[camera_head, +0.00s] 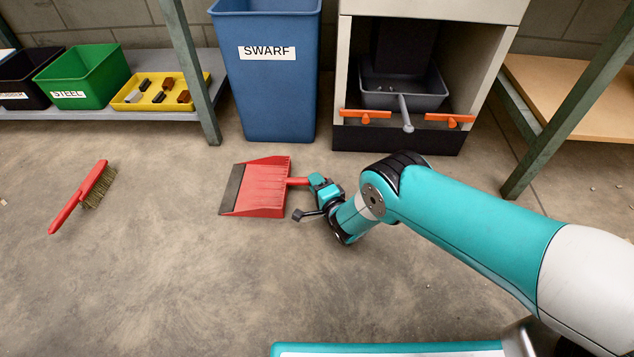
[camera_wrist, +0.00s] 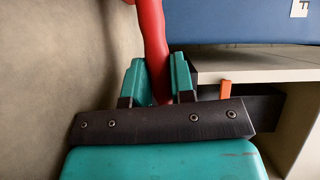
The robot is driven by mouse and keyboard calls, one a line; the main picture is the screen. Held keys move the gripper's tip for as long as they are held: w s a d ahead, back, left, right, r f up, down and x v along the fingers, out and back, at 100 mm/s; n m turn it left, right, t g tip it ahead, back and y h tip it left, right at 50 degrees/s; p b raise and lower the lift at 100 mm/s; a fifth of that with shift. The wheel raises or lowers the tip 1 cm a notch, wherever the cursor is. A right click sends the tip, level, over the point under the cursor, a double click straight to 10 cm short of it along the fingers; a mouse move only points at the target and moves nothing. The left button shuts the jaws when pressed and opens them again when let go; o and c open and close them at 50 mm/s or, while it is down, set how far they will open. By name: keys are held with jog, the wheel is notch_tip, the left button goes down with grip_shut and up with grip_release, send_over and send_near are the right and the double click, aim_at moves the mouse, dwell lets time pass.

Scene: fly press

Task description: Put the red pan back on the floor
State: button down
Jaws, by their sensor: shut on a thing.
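The red pan (camera_head: 262,187) is a dustpan with a dark front lip, seen in the head view left of my gripper. Its lip points left and its handle points right, toward my gripper. My gripper (camera_head: 318,183) is shut on the handle. In the wrist view the red handle (camera_wrist: 151,45) runs up between the two teal fingers of my gripper (camera_wrist: 158,80). The pan's tray is out of the wrist view. The pan appears low over the concrete floor (camera_head: 180,270); I cannot tell whether it touches it.
A red brush (camera_head: 80,195) lies on the floor at the left. The blue SWARF bin (camera_head: 265,90) stands behind the pan. A cabinet (camera_head: 400,138) with a grey tray (camera_head: 405,95) and orange handles stands behind my arm. The front floor is clear.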

dwell(0.3)
jog(key=shift+c, duration=2.1)
grip_release()
jog(key=shift+r, duration=0.15)
jog(key=shift+r+p, duration=2.95)
jog(key=shift+p, duration=0.25)
jog(key=shift+d, duration=0.1)
